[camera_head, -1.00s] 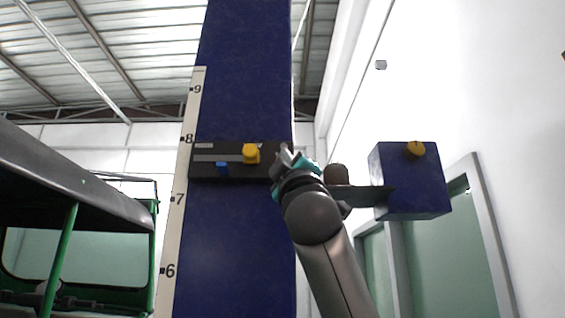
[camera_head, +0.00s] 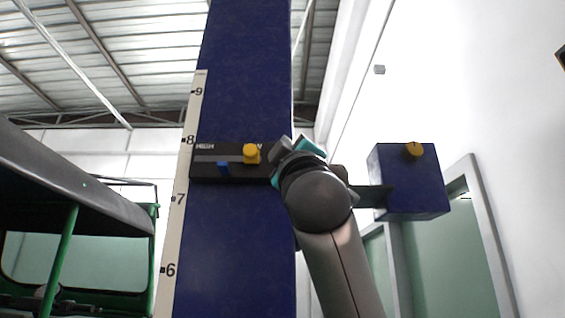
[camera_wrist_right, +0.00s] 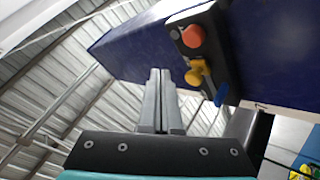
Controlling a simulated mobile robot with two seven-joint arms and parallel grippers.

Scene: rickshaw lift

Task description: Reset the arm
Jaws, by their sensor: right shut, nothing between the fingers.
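My right arm rises from the bottom of the head view. Its gripper (camera_head: 281,149) is beside the right part of a black control panel (camera_head: 207,170) on a tall blue column (camera_head: 240,70). There the panel shows an orange-red button (camera_wrist_right: 193,36), the yellow knob (camera_wrist_right: 196,74) and the blue piece (camera_wrist_right: 221,95), to the right of the fingers. My left gripper is not in view.
A blue box (camera_head: 420,195) with a yellow knob (camera_head: 414,149) stands out right of the column, partly behind my arm. A numbered scale (camera_head: 178,200) runs up the column's left edge. A green-framed rickshaw (camera_head: 60,180) is at the left. A white wall is at the right.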

